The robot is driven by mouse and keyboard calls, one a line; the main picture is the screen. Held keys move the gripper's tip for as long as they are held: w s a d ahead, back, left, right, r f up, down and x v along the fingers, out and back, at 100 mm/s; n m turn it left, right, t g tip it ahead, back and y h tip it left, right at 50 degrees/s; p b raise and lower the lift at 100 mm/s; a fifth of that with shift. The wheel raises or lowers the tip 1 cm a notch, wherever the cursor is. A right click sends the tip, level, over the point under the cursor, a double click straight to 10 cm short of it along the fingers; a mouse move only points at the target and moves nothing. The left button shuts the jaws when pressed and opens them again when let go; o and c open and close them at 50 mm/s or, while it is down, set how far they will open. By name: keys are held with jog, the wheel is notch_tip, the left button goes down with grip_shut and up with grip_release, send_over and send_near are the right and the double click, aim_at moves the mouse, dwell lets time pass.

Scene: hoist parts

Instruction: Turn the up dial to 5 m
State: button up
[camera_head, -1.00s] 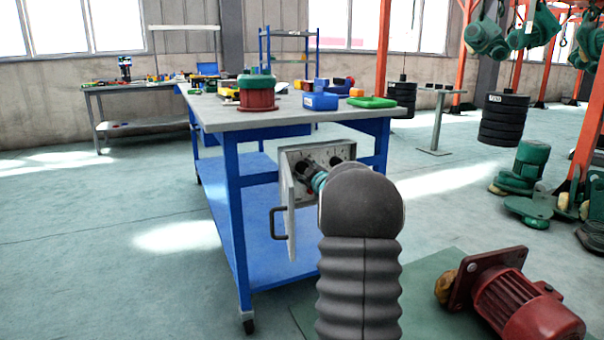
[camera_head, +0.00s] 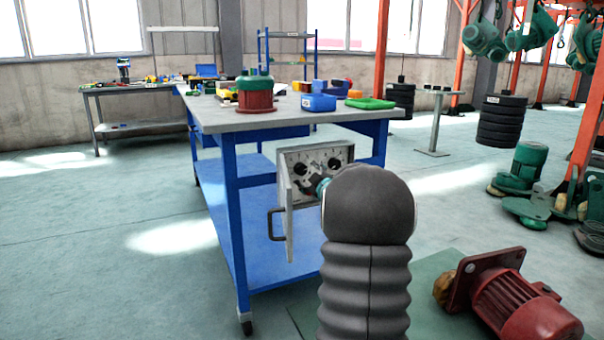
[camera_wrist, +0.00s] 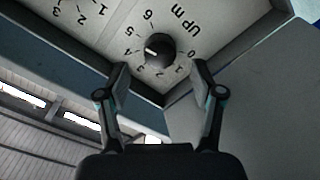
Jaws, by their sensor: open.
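The up dial (camera_wrist: 160,47) is a round black knob on a pale panel, labelled "UP m", with numbers 0 to 6 around it. The panel appears turned round in the wrist view. The knob's white mark points to about 4. My gripper (camera_wrist: 160,78) is open and empty, its two fingers apart just below the knob in the picture and not touching it. In the head view the grey control box (camera_head: 317,158) hangs under the table's front end, and my gripper (camera_head: 321,187) is in front of its lower part, partly hidden by my arm.
A second numbered scale (camera_wrist: 78,12) is partly in view. The box's open door (camera_head: 287,210) with a black handle hangs on the left. The blue workbench (camera_head: 232,215) carries a red and green motor (camera_head: 256,94) and bins. A red motor (camera_head: 515,295) lies at lower right.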

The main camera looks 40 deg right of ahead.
jog(key=v, duration=0.7)
jog(key=shift+s, duration=0.3)
jog(key=shift+a, duration=0.1)
jog(key=s+d+f+m+g+h, duration=0.45)
jog(key=s+f+m+g, duration=0.3)
jog(key=f, duration=0.35)
jog(key=s+a+f+m+g+y, duration=0.1)
jog(key=s+a+g+y, duration=0.15)
jog(key=s+a, duration=0.25)
jog(key=s+a+r+y+p, duration=0.2)
jog(key=s+a, duration=0.3)
jog(key=a, duration=0.8)
jog(key=s+a+r+n+g+y+p, duration=0.1)
jog(key=s+a+r, duration=0.4)
jog(key=a, duration=0.9)
jog(key=s+a+r+n+y+p, duration=0.1)
jog(key=s+a+r+y+p, duration=0.2)
jog(key=a, duration=1.1)
jog(key=s+p, duration=0.2)
jog(key=s, duration=0.1)
jog(key=shift+s+r+g, duration=0.3)
jog(key=shift+r+g, duration=0.05)
jog(key=shift+g, duration=0.05)
